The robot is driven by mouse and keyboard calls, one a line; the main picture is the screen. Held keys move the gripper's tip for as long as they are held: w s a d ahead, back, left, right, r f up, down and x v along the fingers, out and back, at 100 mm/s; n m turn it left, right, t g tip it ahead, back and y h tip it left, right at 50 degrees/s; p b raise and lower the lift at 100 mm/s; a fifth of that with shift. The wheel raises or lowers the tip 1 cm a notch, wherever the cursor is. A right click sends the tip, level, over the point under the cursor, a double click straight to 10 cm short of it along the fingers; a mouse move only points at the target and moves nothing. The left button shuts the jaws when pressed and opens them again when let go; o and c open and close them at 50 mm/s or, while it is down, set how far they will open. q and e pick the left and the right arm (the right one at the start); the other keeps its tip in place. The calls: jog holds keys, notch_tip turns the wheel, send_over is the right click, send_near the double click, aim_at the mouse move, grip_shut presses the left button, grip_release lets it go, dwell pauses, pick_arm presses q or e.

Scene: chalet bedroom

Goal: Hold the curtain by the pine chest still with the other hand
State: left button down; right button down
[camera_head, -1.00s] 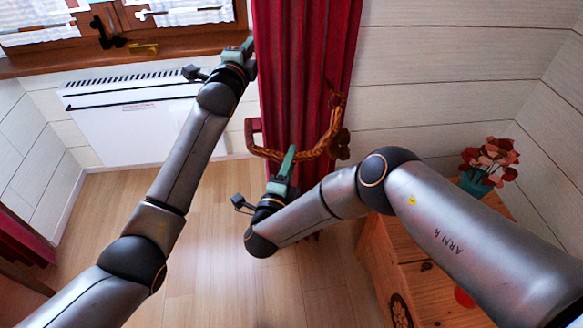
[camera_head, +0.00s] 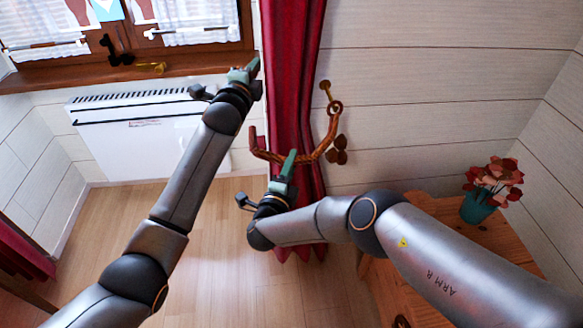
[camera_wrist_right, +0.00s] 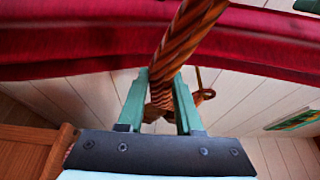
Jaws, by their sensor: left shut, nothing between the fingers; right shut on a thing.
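The red curtain (camera_head: 290,75) hangs beside the window and narrows where a braided rope tieback (camera_head: 326,146) crosses it. My right gripper (camera_head: 289,163) is shut on the tieback in front of the curtain. In the right wrist view the rope (camera_wrist_right: 186,38) runs up from between the green fingers (camera_wrist_right: 160,95), with the curtain (camera_wrist_right: 80,45) behind. The pine chest (camera_head: 512,248) stands lower right, partly hidden by my right arm.
A brass wall hook (camera_head: 325,88) is at the tieback's upper right end, by a ring. A teal pot of red flowers (camera_head: 478,207) stands on the chest. A white heater (camera_head: 140,130) is under the window sill (camera_head: 70,77). The wood floor (camera_head: 200,260) is clear.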

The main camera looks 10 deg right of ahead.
jog(key=shift+w, duration=0.8)
jog(key=shift+w+f, duration=0.4)
jog(key=shift+f, duration=0.25)
jog(key=c, duration=0.5)
grip_release()
jog(key=shift+f, duration=0.1)
jog(key=v, duration=1.2)
jog(key=shift+a, duration=0.1)
